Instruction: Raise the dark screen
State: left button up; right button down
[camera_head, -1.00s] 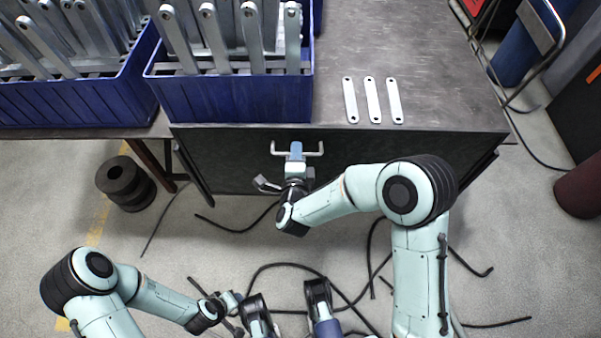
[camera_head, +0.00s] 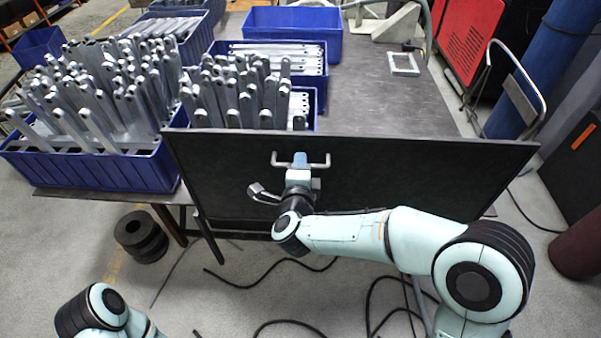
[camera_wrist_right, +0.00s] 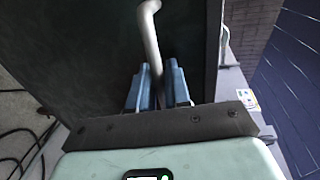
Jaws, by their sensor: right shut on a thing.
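The dark screen (camera_head: 410,180) is a wide black panel at the front of the table. Its top edge stands above the tabletop's front edge and hides part of the top behind it. A grey metal bar handle (camera_head: 322,164) sits near its upper edge. My right gripper (camera_head: 299,160) is shut on the handle. In the right wrist view the blue fingers (camera_wrist_right: 158,82) close around the handle's bar (camera_wrist_right: 149,28), with the dark screen (camera_wrist_right: 75,45) behind. My left gripper is out of view; only part of that arm shows at the lower left.
Blue crates of metal brackets (camera_head: 150,165) stand on the left of the table, and an empty blue crate (camera_head: 290,32) is at the back. A light square frame (camera_head: 391,63) lies on the tabletop (camera_head: 375,105). A dark spool (camera_head: 140,235) and cables lie on the floor.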

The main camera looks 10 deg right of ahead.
jog(key=shift+r, duration=0.4)
jog(key=c, duration=1.3)
grip_release()
jog(key=shift+f, duration=0.1)
jog(key=shift+s, duration=0.15)
jog(key=b+v, duration=0.1)
jog(key=v, duration=1.2)
jog(key=shift+s+a, duration=0.1)
